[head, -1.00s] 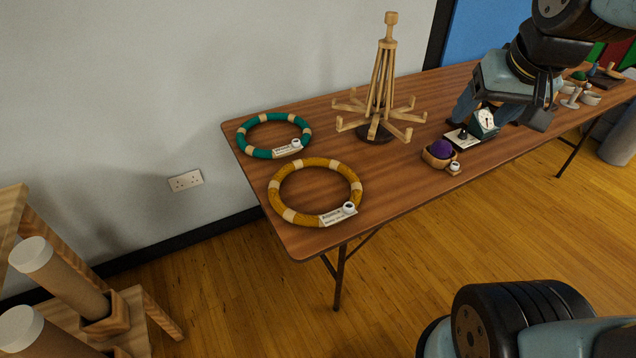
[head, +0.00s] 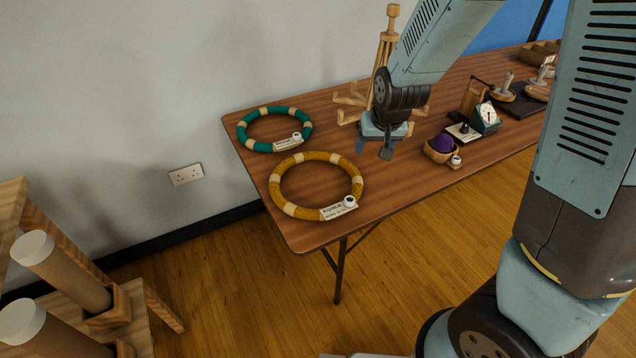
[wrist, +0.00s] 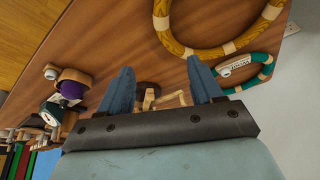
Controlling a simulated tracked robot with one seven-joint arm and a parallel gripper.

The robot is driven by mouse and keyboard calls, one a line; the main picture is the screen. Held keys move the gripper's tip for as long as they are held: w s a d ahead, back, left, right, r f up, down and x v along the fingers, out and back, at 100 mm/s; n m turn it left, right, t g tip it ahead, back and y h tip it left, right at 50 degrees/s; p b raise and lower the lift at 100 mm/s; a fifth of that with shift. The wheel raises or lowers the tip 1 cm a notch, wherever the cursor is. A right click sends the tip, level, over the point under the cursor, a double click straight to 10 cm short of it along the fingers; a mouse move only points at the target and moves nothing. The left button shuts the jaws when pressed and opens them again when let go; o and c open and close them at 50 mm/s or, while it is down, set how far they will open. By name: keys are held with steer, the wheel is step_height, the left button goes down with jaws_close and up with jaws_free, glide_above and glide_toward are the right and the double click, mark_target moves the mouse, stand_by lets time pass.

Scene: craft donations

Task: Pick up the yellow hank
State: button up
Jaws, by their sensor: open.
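The yellow hank (head: 316,186) is a ring with pale bands, lying flat near the left end of the wooden table, with a label and a small white cup-like piece at its front right. It also shows at the top of the wrist view (wrist: 221,45), partly cut off. My gripper (head: 375,150) is above the table, to the right of the yellow hank and apart from it. In the wrist view the two fingers (wrist: 162,88) are spread with nothing held between them.
A teal hank (head: 274,129) lies behind the yellow one. A wooden stand with arms (head: 388,45) is behind my gripper. A bowl with a purple ball (head: 441,148) and a small scale-like dial (head: 486,117) stand to the right. The table's near left corner is bare.

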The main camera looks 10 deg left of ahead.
glide_toward(357, 177)
steer(key=shift+a+x, duration=0.15)
steer(key=shift+x, duration=1.05)
steer(key=shift+a+x, duration=0.1)
steer(key=shift+x, duration=1.05)
steer(key=shift+d+x, duration=0.15)
steer(key=shift+x, duration=1.1)
steer(key=shift+d+x, duration=0.1)
steer(key=shift+x, duration=1.2)
steer(key=shift+c, duration=0.3)
steer(key=c, duration=1.1)
